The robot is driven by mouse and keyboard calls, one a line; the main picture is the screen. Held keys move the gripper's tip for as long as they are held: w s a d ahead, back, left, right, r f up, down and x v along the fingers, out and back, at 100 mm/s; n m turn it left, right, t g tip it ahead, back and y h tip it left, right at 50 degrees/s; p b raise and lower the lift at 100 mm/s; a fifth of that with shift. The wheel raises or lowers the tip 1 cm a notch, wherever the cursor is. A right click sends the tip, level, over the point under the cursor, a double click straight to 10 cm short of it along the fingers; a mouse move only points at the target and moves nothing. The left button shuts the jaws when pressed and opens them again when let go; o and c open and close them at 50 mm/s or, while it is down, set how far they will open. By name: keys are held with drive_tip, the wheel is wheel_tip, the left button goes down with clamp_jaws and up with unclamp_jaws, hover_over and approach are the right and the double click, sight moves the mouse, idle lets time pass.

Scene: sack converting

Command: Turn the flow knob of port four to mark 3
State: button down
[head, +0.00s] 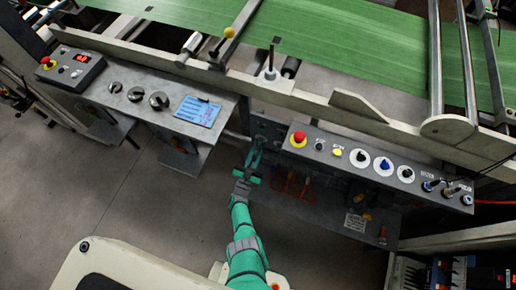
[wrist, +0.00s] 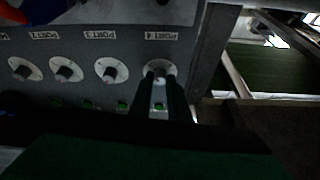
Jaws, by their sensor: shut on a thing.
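The flow knob of port four (wrist: 159,68) is the rightmost of a row on a grey panel (wrist: 140,48) in the wrist view, by the label PORT 4. My gripper (wrist: 163,78) is shut on this knob, with its dark fingers on either side. The fingers cover much of the knob and its dial, so I cannot read which mark it points at. In the head view my gripper (head: 254,150) reaches a dim panel (head: 265,127) under the machine frame; the knob cannot be made out there.
The port three knob (wrist: 111,70) and further knobs (wrist: 66,71) sit to the left on white dials. Green lights or buttons (wrist: 122,105) line the panel below. A control box with a red button (head: 298,138) is just right of my gripper; a screen console (head: 198,111) is left.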

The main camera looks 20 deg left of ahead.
drive_tip(key=shift+a+r+m+h, duration=0.15)
drive_tip(key=shift+m+h, duration=0.25)
drive_tip(key=shift+m, duration=0.4)
drive_tip(key=c, duration=1.7)
unclamp_jaws()
drive_tip(key=shift+o, duration=0.2)
drive_tip(key=d+v, duration=0.1)
drive_tip(key=v, duration=0.9)
drive_tip(key=shift+s+a, duration=0.4)
drive_tip(key=shift+a, duration=0.1)
